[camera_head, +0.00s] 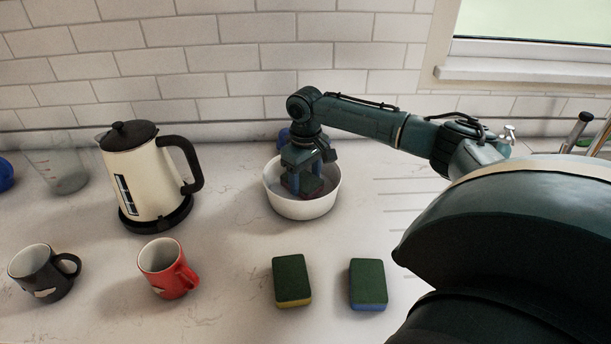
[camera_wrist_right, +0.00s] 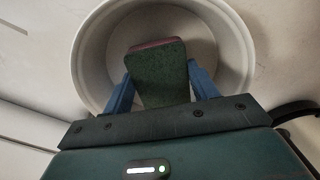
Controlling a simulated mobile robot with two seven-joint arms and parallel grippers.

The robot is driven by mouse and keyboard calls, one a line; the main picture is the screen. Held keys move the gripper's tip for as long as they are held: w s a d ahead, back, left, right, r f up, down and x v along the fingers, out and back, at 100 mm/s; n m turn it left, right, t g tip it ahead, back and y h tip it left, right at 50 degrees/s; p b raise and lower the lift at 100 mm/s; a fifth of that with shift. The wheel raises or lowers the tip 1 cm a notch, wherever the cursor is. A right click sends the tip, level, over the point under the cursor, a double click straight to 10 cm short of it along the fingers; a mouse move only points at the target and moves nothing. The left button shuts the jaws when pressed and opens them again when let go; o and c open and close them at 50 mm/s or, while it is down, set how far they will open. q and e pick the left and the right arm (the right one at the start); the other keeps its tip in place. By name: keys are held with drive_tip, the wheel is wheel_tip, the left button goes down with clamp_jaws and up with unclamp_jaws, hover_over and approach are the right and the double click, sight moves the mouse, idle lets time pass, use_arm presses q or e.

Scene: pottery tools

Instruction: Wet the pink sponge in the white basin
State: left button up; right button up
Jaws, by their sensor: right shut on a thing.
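The white basin (camera_head: 301,207) stands on the counter at the middle of the head view. My right gripper (camera_head: 304,185) reaches down into it. In the right wrist view my right gripper (camera_wrist_right: 160,88) is shut on the pink sponge (camera_wrist_right: 158,70), which has a dark green top face and a pinkish edge. The sponge is inside the rim of the basin (camera_wrist_right: 91,62). Whether it touches the basin floor, and whether there is water, I cannot tell. In the head view the sponge is mostly hidden by the gripper. My left gripper is not in view.
Two green-topped sponges, one yellow (camera_head: 292,280) and one blue (camera_head: 368,284), lie in front of the basin. A cream kettle (camera_head: 146,180), a red mug (camera_head: 166,272), a black mug (camera_head: 42,274) and a clear beaker (camera_head: 64,165) stand left. A blue object shows behind the basin.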

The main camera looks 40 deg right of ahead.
drive_tip(key=shift+f, duration=1.05)
drive_tip(key=shift+r, duration=0.1)
idle(0.4)
drive_tip(key=shift+r, duration=5.2)
